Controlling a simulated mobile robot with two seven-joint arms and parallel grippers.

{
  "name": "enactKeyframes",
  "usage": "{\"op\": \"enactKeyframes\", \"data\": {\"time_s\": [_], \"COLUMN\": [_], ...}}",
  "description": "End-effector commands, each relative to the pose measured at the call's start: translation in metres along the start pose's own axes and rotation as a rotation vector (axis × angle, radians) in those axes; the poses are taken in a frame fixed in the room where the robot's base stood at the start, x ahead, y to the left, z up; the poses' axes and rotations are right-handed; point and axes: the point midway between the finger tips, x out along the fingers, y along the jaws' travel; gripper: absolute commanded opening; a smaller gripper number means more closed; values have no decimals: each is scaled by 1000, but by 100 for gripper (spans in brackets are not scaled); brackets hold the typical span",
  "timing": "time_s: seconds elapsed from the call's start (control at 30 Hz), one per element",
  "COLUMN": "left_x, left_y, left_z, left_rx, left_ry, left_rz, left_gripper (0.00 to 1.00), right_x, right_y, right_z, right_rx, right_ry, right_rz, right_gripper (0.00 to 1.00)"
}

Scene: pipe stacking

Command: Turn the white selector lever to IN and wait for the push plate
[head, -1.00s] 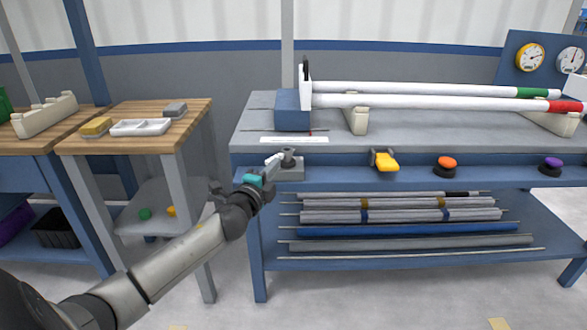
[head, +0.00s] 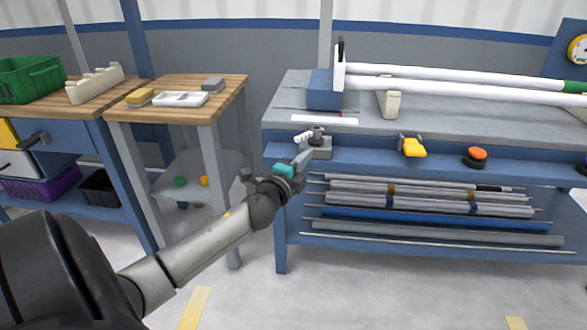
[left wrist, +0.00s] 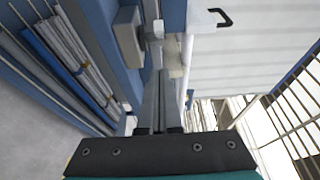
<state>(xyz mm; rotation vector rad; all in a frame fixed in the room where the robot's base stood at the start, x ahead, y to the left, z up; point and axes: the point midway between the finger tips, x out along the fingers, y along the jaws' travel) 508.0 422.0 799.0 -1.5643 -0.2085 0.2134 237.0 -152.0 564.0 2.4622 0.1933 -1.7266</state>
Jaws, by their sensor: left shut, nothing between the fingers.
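The white selector lever (head: 302,136) sticks out to the left from a dark round pivot on a grey block (head: 318,151) at the bench's front left corner. My left gripper (head: 304,154) is shut and empty, just below and in front of the lever. I cannot tell whether they touch. In the left wrist view its fingers (left wrist: 157,105) are together, pointing toward the selector block (left wrist: 129,36). An upright white plate (head: 340,68) with a black handle stands by a blue block at the pipes' left end; I cannot tell whether it is the push plate. No IN mark is readable. My right gripper is out of view.
Two white pipes (head: 450,87) lie on cream supports on the bench (head: 290,100). A yellow switch (head: 413,147) and an orange button (head: 477,153) are on its front. Several pipes lie on the lower shelf. A wooden table (head: 225,97) with a white tray stands left.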

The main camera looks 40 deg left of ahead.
Motion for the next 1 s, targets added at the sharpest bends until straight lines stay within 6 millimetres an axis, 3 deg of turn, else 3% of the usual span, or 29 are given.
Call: {"op": "enactKeyframes", "data": {"time_s": [0.2, 0.5, 1.0], "left_x": [-32, -61, -66], "left_y": [0, 0, 0], "left_z": [2, 6, 6], "left_rx": [-3, -1, 0], "left_ry": [1, 1, 1], "left_rz": [2, 0, -2], "left_gripper": [0, 0, 0], "right_x": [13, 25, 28], "right_y": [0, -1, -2], "right_z": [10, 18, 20], "right_rx": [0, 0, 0], "right_ry": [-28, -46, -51], "right_rz": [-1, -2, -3], "right_gripper": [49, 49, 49]}}
